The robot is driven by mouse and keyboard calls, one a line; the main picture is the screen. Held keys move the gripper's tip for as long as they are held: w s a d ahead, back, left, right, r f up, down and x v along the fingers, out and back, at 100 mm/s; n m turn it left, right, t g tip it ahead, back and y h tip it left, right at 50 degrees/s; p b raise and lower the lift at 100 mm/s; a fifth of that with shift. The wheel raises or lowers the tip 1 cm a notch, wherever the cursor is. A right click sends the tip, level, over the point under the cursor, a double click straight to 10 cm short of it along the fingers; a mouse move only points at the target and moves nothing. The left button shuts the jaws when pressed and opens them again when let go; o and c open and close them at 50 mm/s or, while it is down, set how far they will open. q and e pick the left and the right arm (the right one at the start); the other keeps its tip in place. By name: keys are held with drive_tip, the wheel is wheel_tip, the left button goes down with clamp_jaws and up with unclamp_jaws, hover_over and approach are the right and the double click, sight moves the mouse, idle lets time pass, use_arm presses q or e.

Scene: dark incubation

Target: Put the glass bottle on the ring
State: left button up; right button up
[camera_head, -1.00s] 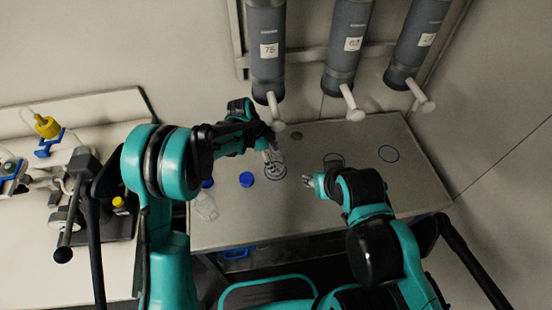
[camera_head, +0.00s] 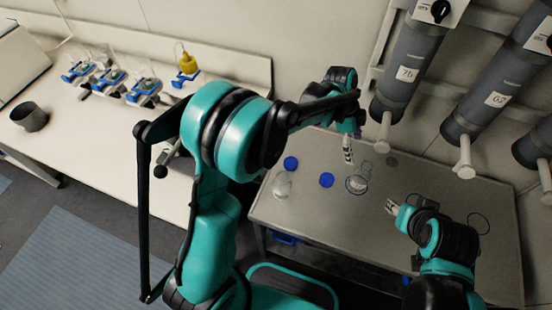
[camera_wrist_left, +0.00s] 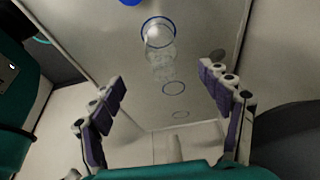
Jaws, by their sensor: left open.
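A clear glass bottle (camera_head: 361,176) stands at the left dark-blue ring (camera_head: 348,187) on the grey table. In the left wrist view the bottle (camera_wrist_left: 162,62) appears see-through, with the ring (camera_wrist_left: 146,22) about its pale end. My left gripper (camera_head: 349,150) is just above and beside the bottle in the head view. Its fingers (camera_wrist_left: 166,84) are spread wide in the wrist view, with nothing gripped. My right gripper (camera_head: 391,207) is low over the table, right of the bottle; its finger opening is too small to judge. Another ring (camera_head: 478,223) lies farther right.
A second clear vessel (camera_head: 283,186) and two blue caps (camera_head: 291,162) (camera_head: 326,180) are left of the ring. Grey cylinders (camera_head: 404,75) with white spouts hang over the table's back edge. A white bench (camera_head: 60,125) with equipment is at left.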

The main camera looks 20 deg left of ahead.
use_arm(q)
drive_tip(key=s+a+r+n+t+y, duration=0.1)
drive_tip(key=s+a+r+n+t, duration=0.2)
drive_tip(key=s+a+r+n, duration=0.35)
drive_tip(key=s+a+r+n+t+y, duration=0.2)
drive_tip(key=s+a+r+n, duration=0.1)
drive_tip(key=s+a+n, duration=0.5)
drive_tip(key=s+a+f+n+t+y, duration=0.1)
drive_tip(key=s+a+n+t, duration=0.1)
drive_tip(key=s+a+n, duration=0.2)
drive_tip(key=s+a, duration=0.2)
drive_tip(key=shift+a, duration=0.4)
idle(0.9)
